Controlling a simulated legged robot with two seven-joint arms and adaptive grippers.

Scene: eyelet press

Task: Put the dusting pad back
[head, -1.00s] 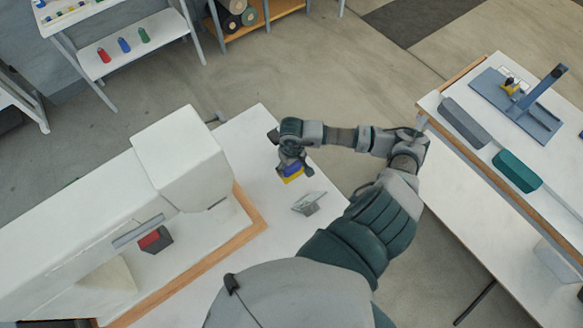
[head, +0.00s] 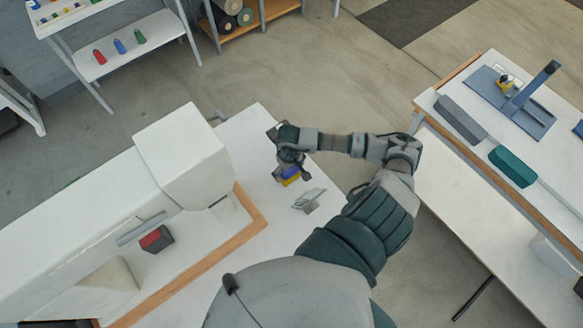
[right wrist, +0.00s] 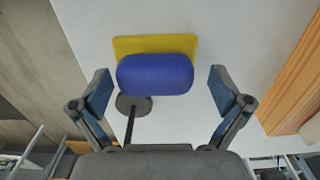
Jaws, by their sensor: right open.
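The dusting pad (head: 289,174), blue on top with a yellow base, is on the white table (head: 250,135) below my right gripper. In the right wrist view its rounded blue top (right wrist: 155,74) and yellow base (right wrist: 150,45) lie ahead of the fingers. My right gripper (right wrist: 158,92) is open, with one finger on each side of the pad and visible gaps between. In the head view the gripper (head: 292,168) partly hides the pad. My left gripper is not in view.
A small grey angled stand (head: 308,201) is close to the pad on the table. A large white machine (head: 180,160) stands to the left on a wood-edged base, with a red and dark block (head: 157,239). A second table (head: 470,190) is at right, beyond a floor gap.

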